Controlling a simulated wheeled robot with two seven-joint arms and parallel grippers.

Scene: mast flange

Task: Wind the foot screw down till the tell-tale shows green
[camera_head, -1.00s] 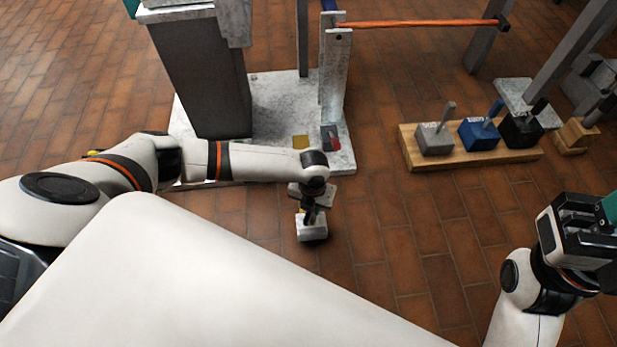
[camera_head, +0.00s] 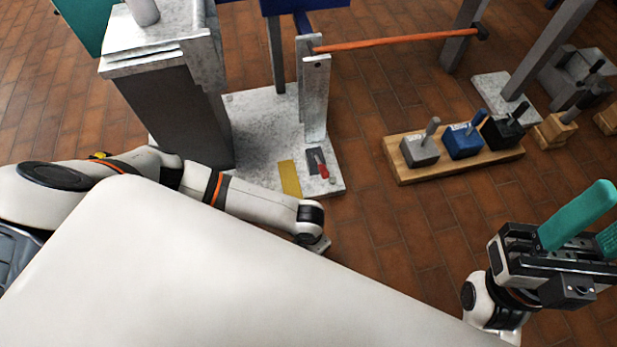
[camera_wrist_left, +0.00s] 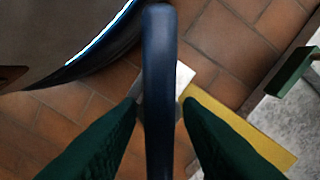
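In the left wrist view, a dark blue bar (camera_wrist_left: 160,90) with a rounded end runs down the middle. The dark green fingers of my left gripper (camera_wrist_left: 161,105) lie on both sides of it, with their tips close to it. Whether they clamp it is unclear. A pale piece (camera_wrist_left: 182,76) shows behind the bar. In the head view, my left gripper is mostly hidden by my own body, near the plate's front edge. A red-tipped pointer (camera_head: 322,167) sits on a dark patch of the pale base plate (camera_head: 262,120). My right gripper (camera_head: 592,228) is empty, its teal fingers apart.
A yellow strip (camera_head: 290,179) lies on the plate. A dark green bar (camera_wrist_left: 293,72) shows at the right of the wrist view. A wooden rack (camera_head: 460,163) holds grey, blue and black handled blocks. An orange rod (camera_head: 390,42) spans above. Brick floor is clear between plate and my right gripper.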

